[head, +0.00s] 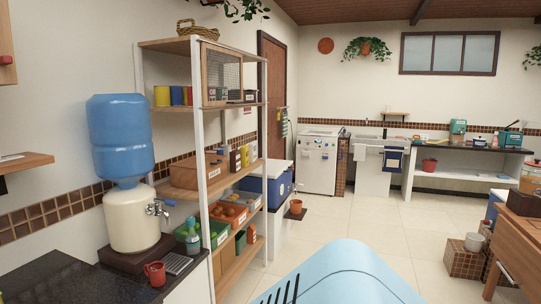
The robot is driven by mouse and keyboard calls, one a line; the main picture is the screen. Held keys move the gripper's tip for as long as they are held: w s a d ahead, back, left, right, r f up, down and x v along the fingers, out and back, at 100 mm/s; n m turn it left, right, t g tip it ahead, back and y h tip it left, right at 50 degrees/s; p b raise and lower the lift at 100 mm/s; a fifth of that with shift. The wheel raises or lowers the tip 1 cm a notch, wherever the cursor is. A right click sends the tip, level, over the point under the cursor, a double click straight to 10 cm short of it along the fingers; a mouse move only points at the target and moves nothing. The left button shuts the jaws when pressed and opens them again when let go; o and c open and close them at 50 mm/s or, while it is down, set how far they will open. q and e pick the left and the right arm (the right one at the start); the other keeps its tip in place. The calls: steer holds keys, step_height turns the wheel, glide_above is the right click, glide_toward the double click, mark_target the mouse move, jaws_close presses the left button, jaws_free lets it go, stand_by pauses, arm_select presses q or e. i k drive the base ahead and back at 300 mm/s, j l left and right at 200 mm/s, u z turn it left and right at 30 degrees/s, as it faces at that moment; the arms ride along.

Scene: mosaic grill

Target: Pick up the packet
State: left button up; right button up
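I cannot make out for certain which thing is the packet. Small upright packages, one yellow (235,160) and one pale (245,155), stand on the middle level of the shelf unit on the left. An orange package (251,233) and a green package (240,243) stand on its lowest visible level. They are too small to tell whether any is a packet. Neither of my grippers is in view.
The shelf unit (202,150) holds crates and cans. A water dispenser (132,220) and red mug (155,274) stand on the dark counter at left. A wooden table (520,235) is at right. The tiled floor (360,225) is open in the middle.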

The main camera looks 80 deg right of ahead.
mark_target(245, 150)
steer(key=k+l+z, duration=0.1)
steer(key=l+z, duration=0.95)
steer(key=l, duration=1.05)
steer(key=i+l+z, duration=0.1)
steer(key=l, duration=0.4)
steer(key=l+z, duration=0.1)
steer(key=l, duration=0.35)
steer(key=i+l, duration=0.15)
steer(key=l, duration=0.3)
steer(key=i+l, duration=0.1)
steer(key=l, duration=1.05)
steer(key=i+l, duration=0.15)
steer(key=l, duration=0.45)
steer(key=z, duration=0.05)
